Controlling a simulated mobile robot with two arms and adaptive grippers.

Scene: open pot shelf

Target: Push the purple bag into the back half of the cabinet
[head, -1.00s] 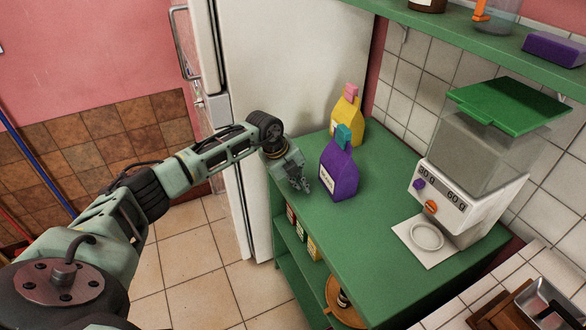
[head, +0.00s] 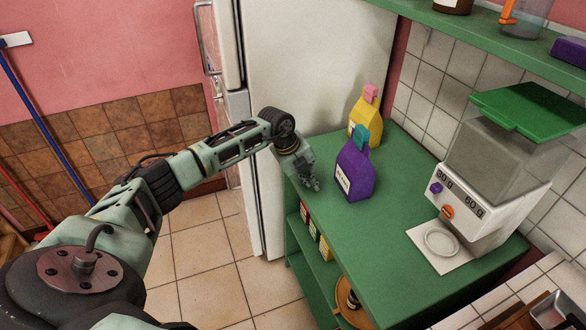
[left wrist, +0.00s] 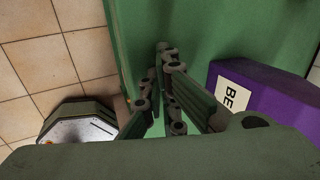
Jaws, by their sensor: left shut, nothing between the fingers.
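The purple bag (head: 355,176), with a teal clip on top and a white label, stands upright on the green cabinet top (head: 375,255). A yellow bag (head: 368,117) with a pink clip stands just behind it, near the wall. My left gripper (head: 316,184) is shut and empty, low over the cabinet's front-left edge, to the left of the purple bag. A small gap seems to lie between them. In the left wrist view the fingers (left wrist: 168,92) are over the green top and the purple bag (left wrist: 262,98) is to their right. My right gripper is not in view.
A white dispenser with a green lid (head: 490,170) stands on the right of the cabinet top. A fridge (head: 300,70) borders the cabinet on the left. A green shelf (head: 480,35) runs above. Small boxes (head: 318,235) sit on the lower shelf.

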